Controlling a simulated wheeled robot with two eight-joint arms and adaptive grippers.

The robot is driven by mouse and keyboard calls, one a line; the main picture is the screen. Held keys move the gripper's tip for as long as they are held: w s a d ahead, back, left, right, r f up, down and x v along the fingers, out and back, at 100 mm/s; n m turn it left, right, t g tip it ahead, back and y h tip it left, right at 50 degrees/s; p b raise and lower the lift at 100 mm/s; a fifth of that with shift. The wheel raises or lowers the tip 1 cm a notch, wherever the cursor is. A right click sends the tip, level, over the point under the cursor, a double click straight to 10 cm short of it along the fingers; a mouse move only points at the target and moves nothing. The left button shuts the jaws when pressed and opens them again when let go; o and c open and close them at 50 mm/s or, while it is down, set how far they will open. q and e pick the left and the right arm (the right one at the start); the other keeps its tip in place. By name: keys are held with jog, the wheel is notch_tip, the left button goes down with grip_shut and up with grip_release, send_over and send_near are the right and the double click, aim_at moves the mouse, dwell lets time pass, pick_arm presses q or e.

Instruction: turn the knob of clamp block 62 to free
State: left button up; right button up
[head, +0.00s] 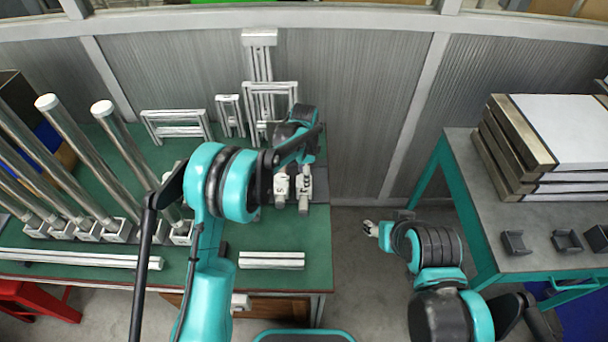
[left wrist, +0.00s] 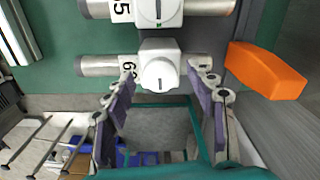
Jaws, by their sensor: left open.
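Clamp block 62 (left wrist: 160,65) is white with a round knob, on a silver rod, in the lower middle of the left wrist view. Its label is partly covered by a finger; I read it as 62. In the head view it seems to be the right one of two small white blocks (head: 304,184). The knob's dark mark runs up and down in the wrist picture. My left gripper (left wrist: 162,72) is open, with one purple-padded finger on each side of the knob; contact cannot be told. My right gripper (head: 372,228) hangs over the floor, its fingers too small to judge.
A second clamp block (left wrist: 157,10) sits close beside it on a parallel rod. An orange block (left wrist: 265,71) lies near the rod's right end. Upright rods (head: 115,130) and silver rails (head: 271,260) are on the green table (head: 290,235). A side table (head: 470,165) stands right.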

pick_arm(q)
jog(key=c, duration=1.2)
jog(key=shift+o, duration=0.2)
